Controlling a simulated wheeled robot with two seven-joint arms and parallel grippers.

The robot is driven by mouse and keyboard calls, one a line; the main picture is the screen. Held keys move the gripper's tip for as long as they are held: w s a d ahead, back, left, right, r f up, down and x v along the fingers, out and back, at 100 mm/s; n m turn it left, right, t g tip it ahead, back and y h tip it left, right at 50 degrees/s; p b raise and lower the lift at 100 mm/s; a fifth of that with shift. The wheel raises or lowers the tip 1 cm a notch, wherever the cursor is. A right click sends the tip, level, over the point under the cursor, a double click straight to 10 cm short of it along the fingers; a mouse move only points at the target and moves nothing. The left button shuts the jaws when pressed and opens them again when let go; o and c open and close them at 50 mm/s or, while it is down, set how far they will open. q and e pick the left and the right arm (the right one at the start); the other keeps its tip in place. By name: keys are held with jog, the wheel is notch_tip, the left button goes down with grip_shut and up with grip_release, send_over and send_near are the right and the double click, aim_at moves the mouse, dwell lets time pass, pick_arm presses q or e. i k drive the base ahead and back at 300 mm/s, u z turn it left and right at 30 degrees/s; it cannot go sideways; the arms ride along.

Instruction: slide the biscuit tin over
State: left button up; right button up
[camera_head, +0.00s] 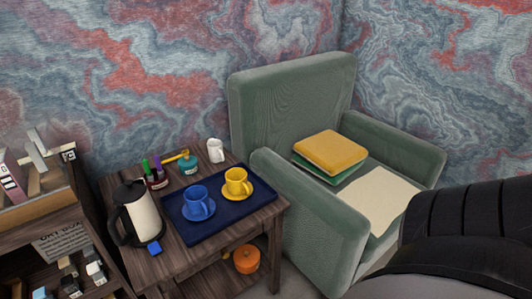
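I cannot make out a biscuit tin for certain in the head view. A round orange object (246,259) with a small dark top sits low down, at the right end of the side table's lower level. The tabletop hides part of that level, and I cannot tell whether this object is a tin. Neither of my grippers is in view.
A green armchair (290,110) stands right, shelves left.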

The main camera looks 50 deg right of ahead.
aim_at(245, 272)
jog(key=z, duration=1.3)
jog(key=i, duration=0.5)
jog(key=z, duration=0.05)
jog(key=k, duration=0.6)
jog(key=u, duration=1.15)
jog(key=i, duration=0.95)
jog(key=z, duration=2.85)
